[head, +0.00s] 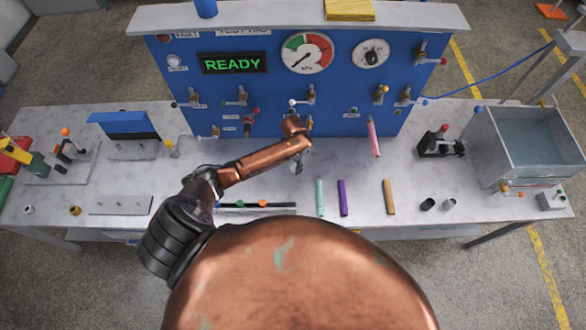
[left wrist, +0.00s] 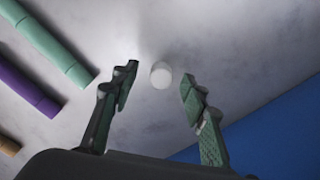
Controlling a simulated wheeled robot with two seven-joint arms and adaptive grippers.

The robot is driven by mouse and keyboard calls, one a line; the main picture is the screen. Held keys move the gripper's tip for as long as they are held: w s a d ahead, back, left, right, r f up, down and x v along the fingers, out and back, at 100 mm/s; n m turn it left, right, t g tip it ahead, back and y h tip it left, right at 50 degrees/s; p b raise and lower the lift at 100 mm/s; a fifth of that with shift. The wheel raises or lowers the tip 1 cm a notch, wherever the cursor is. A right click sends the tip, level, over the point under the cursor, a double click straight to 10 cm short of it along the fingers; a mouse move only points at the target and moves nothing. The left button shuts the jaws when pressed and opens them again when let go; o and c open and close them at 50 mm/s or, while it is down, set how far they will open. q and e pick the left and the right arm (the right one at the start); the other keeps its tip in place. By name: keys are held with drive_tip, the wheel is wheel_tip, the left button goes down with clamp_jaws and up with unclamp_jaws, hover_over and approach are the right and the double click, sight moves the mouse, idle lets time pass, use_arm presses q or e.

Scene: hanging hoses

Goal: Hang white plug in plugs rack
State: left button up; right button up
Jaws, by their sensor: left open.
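A small white round piece, which looks like the white plug (left wrist: 161,75), shows in the left wrist view over the grey tabletop. It lies between my left gripper's fingers, nearer the left fingertip, with gaps on both sides. My left gripper (left wrist: 158,88) is open and empty. In the head view the left gripper (head: 297,167) points down over the table in front of the blue panel, and I cannot make out the plug there. A dark strip with green and orange round pieces, which looks like the plugs rack (head: 284,205), lies at the table's front, partly hidden by my arm. My right gripper is out of view.
Green (head: 320,197), purple (head: 342,198) and tan (head: 388,196) hoses lie right of the strip. A pink hose (head: 373,138) hangs from the blue panel (head: 262,85). A grey water tank (head: 528,150) stands at the right. The tabletop between the tan and pink hoses is clear.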

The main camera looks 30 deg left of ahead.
sight(293, 167)
use_arm(q)
drive_tip(key=shift+a+f, duration=0.1)
drive_tip(key=shift+f, duration=2.2)
drive_tip(key=shift+c, duration=0.6)
clamp_jaws()
drive_tip(key=shift+r, duration=0.15)
